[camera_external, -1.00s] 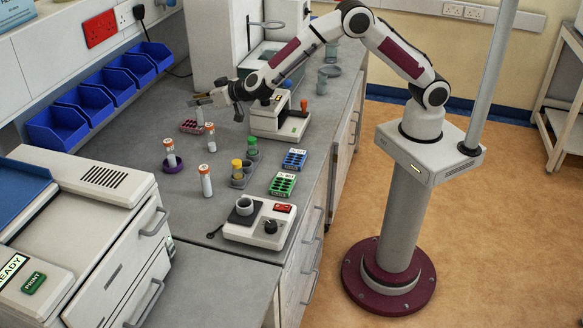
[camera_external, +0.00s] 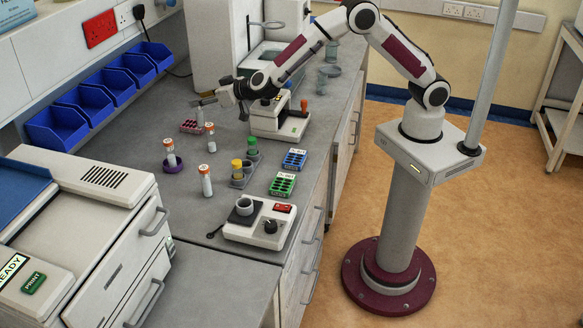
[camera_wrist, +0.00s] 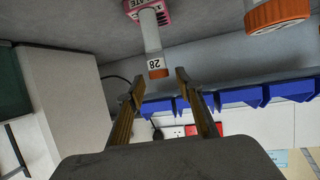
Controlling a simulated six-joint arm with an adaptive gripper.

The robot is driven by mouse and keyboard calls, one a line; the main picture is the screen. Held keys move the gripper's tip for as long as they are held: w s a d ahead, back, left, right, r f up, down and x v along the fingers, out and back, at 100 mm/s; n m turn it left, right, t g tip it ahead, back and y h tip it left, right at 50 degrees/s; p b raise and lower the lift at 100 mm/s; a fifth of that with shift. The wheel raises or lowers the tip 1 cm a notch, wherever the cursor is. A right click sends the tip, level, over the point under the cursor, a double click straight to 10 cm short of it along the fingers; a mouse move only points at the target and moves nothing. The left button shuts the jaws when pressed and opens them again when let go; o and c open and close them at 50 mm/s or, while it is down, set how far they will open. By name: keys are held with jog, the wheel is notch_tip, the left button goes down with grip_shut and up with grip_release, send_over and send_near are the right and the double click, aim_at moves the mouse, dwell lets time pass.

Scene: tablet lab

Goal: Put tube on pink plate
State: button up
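The pink plate (camera_external: 191,127), a small rack-like block, lies on the bench towards the back; its edge shows at the top of the wrist view (camera_wrist: 131,6). A white tube with an orange cap and a label reading 28 (camera_wrist: 152,42) stands at the plate. I cannot tell whether it is in the plate or just beside it. My gripper (camera_wrist: 159,82) is open, with its fingers on either side of the cap end and visible gaps to both.
More orange-capped tubes (camera_external: 206,181) stand nearby, one in a purple ring holder (camera_external: 173,166). Blue bins (camera_external: 82,105) line the wall.

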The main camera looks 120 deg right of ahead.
jog(key=v, duration=1)
jog(key=shift+f, duration=0.1)
dwell(0.5)
jog(key=a+r+n+t+y, duration=0.2)
jog(key=a+r+t+y, duration=0.1)
jog(key=a+r, duration=0.45)
jog(key=s+a+r+n+t+y, duration=0.1)
jog(key=s+a+r+n+y, duration=0.3)
jog(key=a, duration=0.4)
jog(key=s+a+r+n+y, duration=0.2)
jog(key=s+a+y, duration=0.2)
jog(key=s+a, duration=0.4)
jog(key=s+a+f+n+g, duration=0.1)
jog(key=s+f+g, duration=0.2)
jog(key=s, duration=1.1)
jog(key=s+a+f+n+g, duration=0.1)
jog(key=s+f+g, duration=0.2)
jog(key=s, duration=1.2)
notch_tip(320, 180, down, 3)
jog(key=shift+s+a+f+n, duration=0.1)
jog(key=shift+s+a+n, duration=0.15)
jog(key=shift+a+n, duration=0.15)
